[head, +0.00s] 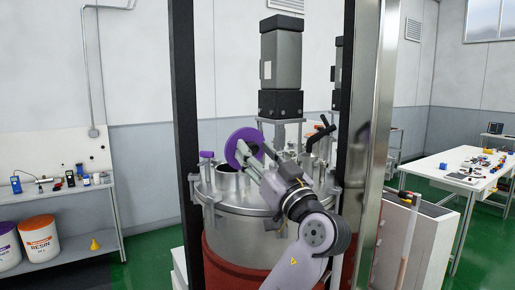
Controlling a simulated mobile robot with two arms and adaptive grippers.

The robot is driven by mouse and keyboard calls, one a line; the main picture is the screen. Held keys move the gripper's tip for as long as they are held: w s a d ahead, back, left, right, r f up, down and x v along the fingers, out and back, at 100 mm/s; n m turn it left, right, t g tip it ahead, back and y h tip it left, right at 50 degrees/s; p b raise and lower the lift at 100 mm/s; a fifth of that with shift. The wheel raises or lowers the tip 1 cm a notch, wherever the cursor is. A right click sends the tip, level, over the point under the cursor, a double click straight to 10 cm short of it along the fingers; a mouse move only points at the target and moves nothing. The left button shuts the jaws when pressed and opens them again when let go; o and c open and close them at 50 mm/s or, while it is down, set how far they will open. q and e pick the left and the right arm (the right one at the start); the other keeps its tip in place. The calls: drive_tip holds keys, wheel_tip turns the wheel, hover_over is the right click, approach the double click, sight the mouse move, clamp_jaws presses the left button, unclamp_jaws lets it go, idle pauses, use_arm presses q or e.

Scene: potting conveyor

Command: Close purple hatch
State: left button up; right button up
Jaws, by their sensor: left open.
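The purple hatch (238,137) is a round lid with a purple rim and a paler face. It stands tilted up, open, above the short metal neck (227,176) on top of the steel vessel (235,225). My left gripper (249,158) is open at the hatch's lower right side, with its fingers partly overlapping the hatch in the picture. I cannot tell whether they touch it. The hatch's hinge is hidden behind the gripper. My right gripper is not in view.
A grey motor (281,60) stands above the vessel's middle. A dark post (187,110) and a shiny metal column (372,130) flank the vessel. A small purple knob (207,155) is left of the neck. A bench (50,190) and buckets (39,238) are left, a white table (455,170) right.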

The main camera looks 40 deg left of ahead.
use_arm(q)
drive_tip(key=shift+c, duration=0.3)
clamp_jaws()
idle(0.3)
idle(0.3)
